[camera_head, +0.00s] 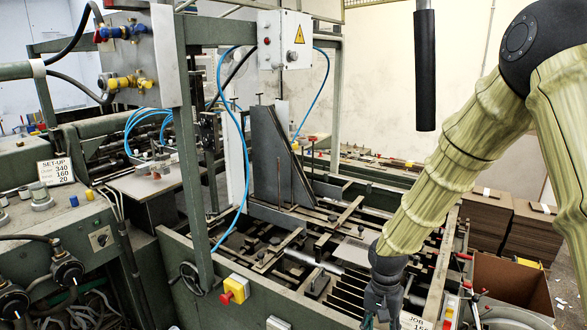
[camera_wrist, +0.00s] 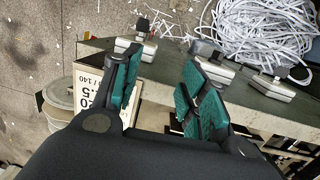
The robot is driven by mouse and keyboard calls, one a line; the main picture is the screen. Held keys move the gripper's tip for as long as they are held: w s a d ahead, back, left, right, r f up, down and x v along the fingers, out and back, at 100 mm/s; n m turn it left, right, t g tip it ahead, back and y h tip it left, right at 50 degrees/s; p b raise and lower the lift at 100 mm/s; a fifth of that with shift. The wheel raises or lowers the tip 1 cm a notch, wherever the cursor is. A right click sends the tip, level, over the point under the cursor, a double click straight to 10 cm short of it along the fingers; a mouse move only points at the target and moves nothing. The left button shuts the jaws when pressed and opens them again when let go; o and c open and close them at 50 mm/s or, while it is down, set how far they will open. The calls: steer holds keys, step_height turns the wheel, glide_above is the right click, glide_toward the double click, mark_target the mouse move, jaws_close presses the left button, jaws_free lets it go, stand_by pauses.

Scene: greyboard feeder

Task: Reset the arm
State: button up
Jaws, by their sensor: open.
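My arm comes down from the upper right of the head view in a pale ribbed sleeve. My gripper (camera_head: 381,312) hangs at its end over the near edge of the machine, at the bottom of that view, where its fingertips are partly cut off. In the wrist view my gripper (camera_wrist: 158,90) shows two fingers with green pads, spread apart with nothing between them. The greyboard feeder (camera_head: 285,313) is a green frame with rails and dark bars inside. Below the fingers, the wrist view shows a green machine edge with grey metal blocks (camera_wrist: 136,50).
A job card (camera_head: 412,321) stands close beside my gripper. A brown carton (camera_head: 505,280) and stacked boards (camera_head: 485,220) are at the right. A tall grey plate (camera_head: 272,160) and blue hoses rise mid-machine. White paper strips (camera_wrist: 262,32) lie in a heap on the floor.

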steer(key=s+a+f+n+t+y, duration=0.1)
steer(key=s+f+n, duration=0.3)
steer(key=s+f, duration=1.75)
steer(key=s+d+f+n, duration=0.1)
steer(key=s+f, duration=0.2)
steer(key=s, duration=0.3)
steer(key=s+d+f+n, duration=0.1)
steer(key=s+d+f, duration=0.1)
steer(key=s, duration=0.5)
step_height(320, 180, down, 9)
steer(key=b, duration=0.8)
steer(key=shift+w+a+r+t+h+b, duration=0.15)
steer(key=shift+w+a+t+h+b, duration=0.15)
steer(key=shift+t+h, duration=0.1)
